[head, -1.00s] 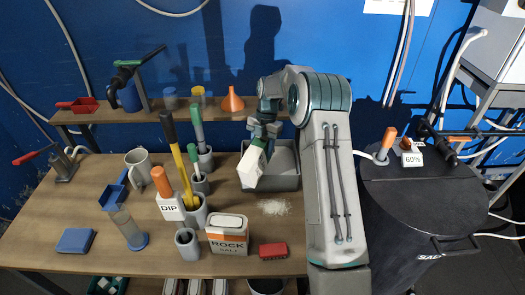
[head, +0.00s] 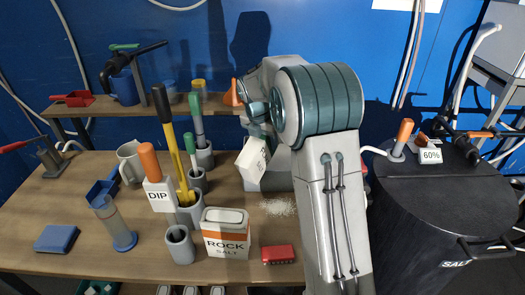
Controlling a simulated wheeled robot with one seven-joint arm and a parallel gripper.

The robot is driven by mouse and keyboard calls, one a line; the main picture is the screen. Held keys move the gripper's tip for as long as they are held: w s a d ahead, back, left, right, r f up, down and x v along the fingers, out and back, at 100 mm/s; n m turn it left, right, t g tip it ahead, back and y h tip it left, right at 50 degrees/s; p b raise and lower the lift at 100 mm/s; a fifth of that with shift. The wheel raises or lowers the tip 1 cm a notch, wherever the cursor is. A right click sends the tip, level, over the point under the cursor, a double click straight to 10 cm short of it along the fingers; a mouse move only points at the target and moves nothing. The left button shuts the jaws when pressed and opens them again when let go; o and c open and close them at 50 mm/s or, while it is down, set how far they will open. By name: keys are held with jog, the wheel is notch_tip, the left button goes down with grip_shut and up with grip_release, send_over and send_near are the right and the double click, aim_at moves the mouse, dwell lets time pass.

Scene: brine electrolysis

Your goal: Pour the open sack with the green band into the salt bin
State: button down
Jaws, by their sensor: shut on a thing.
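My gripper (head: 258,132) is shut on a white sack (head: 252,163) with a little dark print, its top partly hidden by the fingers. The sack hangs tilted over the left part of an open grey bin (head: 276,181). My arm hides most of this bin, so its contents cannot be seen. The green band is not clear in this view. I cannot tell whether anything is flowing out of the sack. White grains (head: 278,206) lie scattered on the table in front of the bin.
A sack with an orange band, marked ROCK SALT (head: 226,243), stands in front. A red brush (head: 278,255), grey pots with tools (head: 190,212) and a clear cylinder (head: 115,225) are nearby. A black drum (head: 440,215) with a 60% tag stands right. A shelf (head: 155,112) runs behind.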

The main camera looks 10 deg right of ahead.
jog(key=b, duration=0.1)
jog(key=t+h+b, duration=0.1)
jog(key=b, duration=0.1)
jog(key=shift+w+d+r+t, duration=0.1)
jog(key=shift+d+r+t, duration=0.05)
jog(key=shift+r+t, duration=0.15)
jog(key=shift+w+d+r+t+h+b, duration=0.25)
jog(key=shift+t+h+b, duration=0.2)
jog(key=shift+b, duration=0.45)
jog(key=shift+w+d+r+t+h+b, duration=0.1)
jog(key=shift+w+r+t+h+b, duration=0.15)
jog(key=shift+r+t+h+b, duration=1.2)
jog(key=shift+w+d+r+t+b, duration=0.15)
jog(key=shift+r+b, duration=0.3)
jog(key=shift+b, duration=2.1)
jog(key=shift+a, duration=0.1)
